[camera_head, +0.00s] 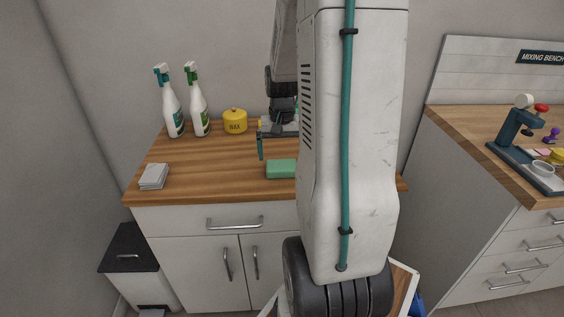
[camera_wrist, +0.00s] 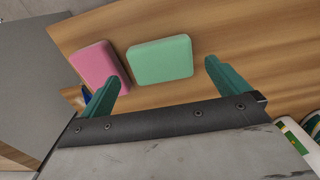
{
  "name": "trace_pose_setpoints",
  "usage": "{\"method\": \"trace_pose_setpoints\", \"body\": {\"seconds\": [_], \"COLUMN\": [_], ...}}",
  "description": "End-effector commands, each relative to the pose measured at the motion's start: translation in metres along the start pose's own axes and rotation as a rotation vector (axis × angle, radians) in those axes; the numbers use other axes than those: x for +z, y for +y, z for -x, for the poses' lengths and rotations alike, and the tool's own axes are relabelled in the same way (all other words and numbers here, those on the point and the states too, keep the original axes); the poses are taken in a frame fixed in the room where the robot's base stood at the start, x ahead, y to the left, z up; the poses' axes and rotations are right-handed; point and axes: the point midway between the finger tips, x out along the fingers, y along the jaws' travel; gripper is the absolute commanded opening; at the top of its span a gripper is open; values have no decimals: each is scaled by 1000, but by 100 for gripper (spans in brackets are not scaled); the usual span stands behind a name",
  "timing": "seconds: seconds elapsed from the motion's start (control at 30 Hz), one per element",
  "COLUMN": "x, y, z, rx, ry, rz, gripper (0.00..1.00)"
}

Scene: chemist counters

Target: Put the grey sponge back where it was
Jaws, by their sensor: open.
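I cannot make out a grey sponge for sure in either view. A light grey layered block or stack (camera_head: 153,177) lies at the left front of the wooden counter (camera_head: 215,170); I cannot tell if it is a sponge. A green sponge (camera_head: 281,169) lies near the counter's front, partly hidden by my arm. In the wrist view the green sponge (camera_wrist: 161,60) lies beside a pink sponge (camera_wrist: 97,67). My gripper (camera_wrist: 160,72) is open and empty above the counter, its fingers spread on either side of the green sponge in that view.
A black-lidded bin (camera_head: 129,247) is at lower left. A mixing bench (camera_head: 460,116) stands right. Counter between stack and green sponge is clear.

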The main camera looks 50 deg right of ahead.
Motion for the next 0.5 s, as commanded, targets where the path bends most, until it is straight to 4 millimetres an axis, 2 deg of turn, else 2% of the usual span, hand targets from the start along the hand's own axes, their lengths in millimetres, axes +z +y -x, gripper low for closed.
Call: {"method": "trace_pose_setpoints", "body": {"seconds": [0.03, 0.2, 0.43, 0.5], "x": [-1, -1, 0, 6], "y": [0, 0, -1, -7], "z": [14, 48, 73, 80], "rx": [-1, 0, 0, 0], "ry": [6, 4, 2, 5], "rz": [0, 0, 2, 19], "gripper": [100, 100, 100, 100]}}
